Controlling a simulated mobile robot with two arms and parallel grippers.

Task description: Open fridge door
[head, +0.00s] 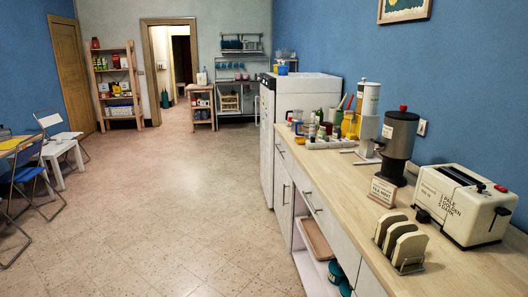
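A white fridge-like cabinet (306,93) stands past the far end of the wooden counter, on the right side of the room. Its front (267,135) faces left toward the open floor and I see it at a steep angle. The front looks closed, but at this distance I cannot be sure. The lower part of its near side is hidden by the counter. Neither of my grippers is in view.
The counter (338,180) on the right carries a toaster (465,205), a toast rack (402,243), a dark dispenser (398,140) and bottles. Blue chairs (25,180) stand at the left. A wooden shelf (117,85) stands behind. The tiled floor (185,190) between is clear.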

